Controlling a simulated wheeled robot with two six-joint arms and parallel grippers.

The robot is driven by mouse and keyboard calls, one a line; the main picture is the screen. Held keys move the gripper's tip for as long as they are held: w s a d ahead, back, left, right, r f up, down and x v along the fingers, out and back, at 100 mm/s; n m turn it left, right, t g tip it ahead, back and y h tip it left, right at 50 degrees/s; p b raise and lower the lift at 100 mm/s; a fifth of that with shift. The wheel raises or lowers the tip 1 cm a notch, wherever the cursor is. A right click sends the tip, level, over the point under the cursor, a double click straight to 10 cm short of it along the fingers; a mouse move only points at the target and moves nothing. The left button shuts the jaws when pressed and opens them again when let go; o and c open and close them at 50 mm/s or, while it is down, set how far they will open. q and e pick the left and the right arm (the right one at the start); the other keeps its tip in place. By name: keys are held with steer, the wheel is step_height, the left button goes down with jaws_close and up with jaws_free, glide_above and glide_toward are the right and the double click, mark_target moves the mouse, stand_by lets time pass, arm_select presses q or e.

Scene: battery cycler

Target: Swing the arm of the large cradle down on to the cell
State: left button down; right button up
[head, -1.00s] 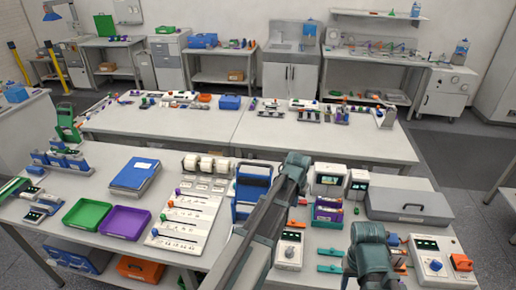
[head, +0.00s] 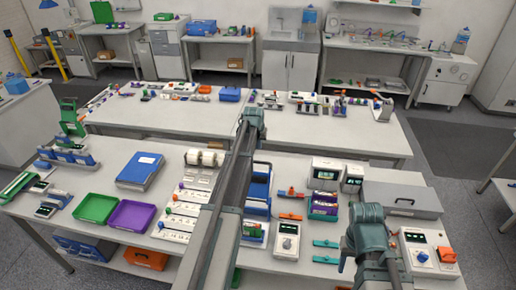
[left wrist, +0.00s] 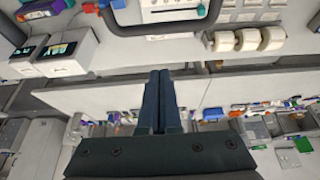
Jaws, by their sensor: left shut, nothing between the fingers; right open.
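My left gripper (left wrist: 157,75) shows in the left wrist view, its two dark fingers pressed together with nothing between them. Its fingertips stand above the gap between the near bench and the far bench. In the head view the left arm reaches out over the near bench, and its fingers cannot be made out. My right arm stands at the lower right of the head view; its fingers are not visible. I cannot tell which item is the large cradle.
A blue carrier (head: 260,180) is partly behind my left arm; a dark handle (left wrist: 155,28) crosses the top of the wrist view. Screen boxes (head: 325,172), a grey case (head: 400,198) and paper rolls (head: 203,157) stand nearby. The far bench front (head: 300,137) is bare.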

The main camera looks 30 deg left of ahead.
arm_select(q)
steer(key=b+x, duration=0.8)
steer(key=x, duration=0.2)
steer(key=s, duration=0.1)
steer(key=s+d+r+p, duration=0.1)
steer(key=s+r+p, duration=0.1)
steer(key=s, duration=0.1)
steer(key=shift+s+d+r, duration=0.1)
steer(key=shift+s+d, duration=0.05)
steer(key=shift+s, duration=0.1)
